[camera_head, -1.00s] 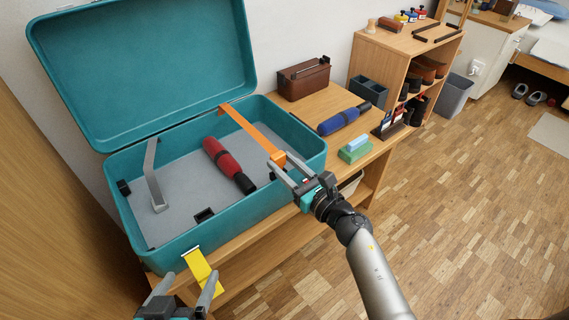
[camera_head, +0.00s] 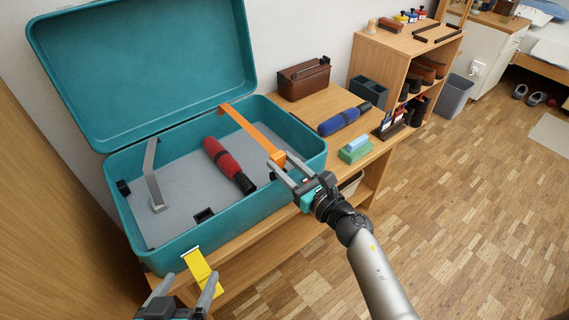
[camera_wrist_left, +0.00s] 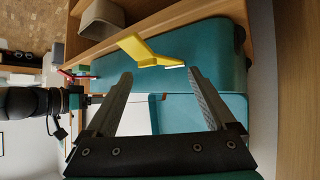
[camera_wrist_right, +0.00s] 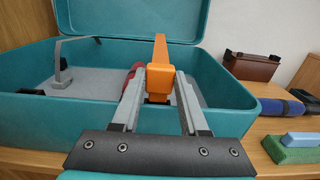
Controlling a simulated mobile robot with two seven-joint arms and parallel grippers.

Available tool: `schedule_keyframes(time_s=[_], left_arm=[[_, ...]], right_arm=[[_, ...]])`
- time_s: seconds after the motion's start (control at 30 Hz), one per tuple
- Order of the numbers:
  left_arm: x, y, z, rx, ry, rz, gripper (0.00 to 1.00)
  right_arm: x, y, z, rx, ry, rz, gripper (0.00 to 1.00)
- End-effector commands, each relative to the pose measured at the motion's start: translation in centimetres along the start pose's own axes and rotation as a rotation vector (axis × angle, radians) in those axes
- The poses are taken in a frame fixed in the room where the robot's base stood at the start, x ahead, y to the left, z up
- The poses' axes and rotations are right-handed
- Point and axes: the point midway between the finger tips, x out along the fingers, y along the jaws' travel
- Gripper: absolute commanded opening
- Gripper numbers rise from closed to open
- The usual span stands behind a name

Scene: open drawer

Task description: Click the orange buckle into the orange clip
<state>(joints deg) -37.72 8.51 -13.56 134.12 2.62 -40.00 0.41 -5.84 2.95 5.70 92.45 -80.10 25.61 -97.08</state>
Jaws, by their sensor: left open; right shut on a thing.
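The orange buckle (camera_wrist_right: 160,78) is at the end of an orange strap (camera_head: 250,130) that runs from the back of the open teal suitcase (camera_head: 185,245). My right gripper (camera_head: 278,161) is shut on the buckle at the suitcase's right front wall; its fingers show on both sides of the buckle in the right wrist view. A dark piece shows just below the buckle there. I cannot make out a separate orange clip. My left gripper (camera_head: 192,278) is open and empty, near the yellow strap (camera_head: 201,272) hanging over the front wall; the left wrist view shows this strap (camera_wrist_left: 145,50) beyond the fingertips.
A grey strap (camera_head: 152,178) and a red rolled item (camera_head: 224,160) are inside the suitcase. Right of it on the wooden bench lie a blue rolled item (camera_head: 340,122), a green block (camera_head: 355,153) and a brown box (camera_head: 303,79). The floor at right is mostly clear.

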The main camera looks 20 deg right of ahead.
Motion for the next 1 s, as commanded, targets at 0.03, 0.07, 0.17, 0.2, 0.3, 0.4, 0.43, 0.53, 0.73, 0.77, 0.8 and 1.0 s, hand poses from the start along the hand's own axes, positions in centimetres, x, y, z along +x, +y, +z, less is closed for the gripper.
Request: schedule_keyframes(time_s=[0.03, 0.07, 0.17, 0.2, 0.3, 0.4, 0.43, 0.53, 0.73, 0.77, 0.8, 1.0], left_arm=[[0.0, 0.0, 0.0, 0.000, 0.000, 0.000, 0.89], [0.0, 0.0, 0.0, 0.000, 0.000, 0.000, 0.89], [0.0, 0.0, 0.0, 0.000, 0.000, 0.000, 0.89], [0.0, 0.0, 0.1, 0.000, 0.000, 0.000, 0.89], [0.1, 0.0, 0.2, 0.000, 0.000, 0.000, 0.89], [0.1, 0.0, 0.1, 0.000, 0.000, 0.000, 0.89], [0.1, 0.0, 0.1, 0.000, 0.000, 0.000, 0.89], [0.1, 0.0, 0.1, 0.000, 0.000, 0.000, 0.89], [0.2, 0.0, 0.3, 0.000, 0.000, 0.000, 0.89], [0.3, 0.0, 0.4, 0.000, 0.000, 0.000, 0.89], [0.3, 0.0, 0.4, 0.000, 0.000, 0.000, 0.89], [0.5, -0.1, 0.7, 0.000, 0.000, 0.000, 0.89]], right_arm=[[0.0, 0.0, 0.0, 0.000, 0.000, 0.000, 0.00], [0.0, 0.0, 0.0, 0.000, 0.000, 0.000, 0.00], [0.0, 0.0, 0.0, 0.000, 0.000, 0.000, 0.00], [0.0, 0.0, 0.0, -0.001, 0.000, 0.000, 0.00], [0.0, -0.1, 0.0, -0.002, 0.000, -0.001, 0.00], [0.0, -0.1, 0.0, -0.001, 0.000, -0.001, 0.00], [0.0, 0.0, 0.0, -0.001, 0.000, -0.001, 0.00], [0.0, 0.0, 0.0, -0.001, 0.000, -0.001, 0.00], [0.0, 0.0, -0.4, 0.000, 0.000, -0.001, 0.00], [0.0, 0.0, -0.5, 0.000, 0.000, -0.001, 0.00], [0.0, 0.0, -0.6, -0.001, 0.000, -0.001, 0.00], [0.0, 0.0, -1.1, 0.000, 0.000, -0.001, 0.00]])
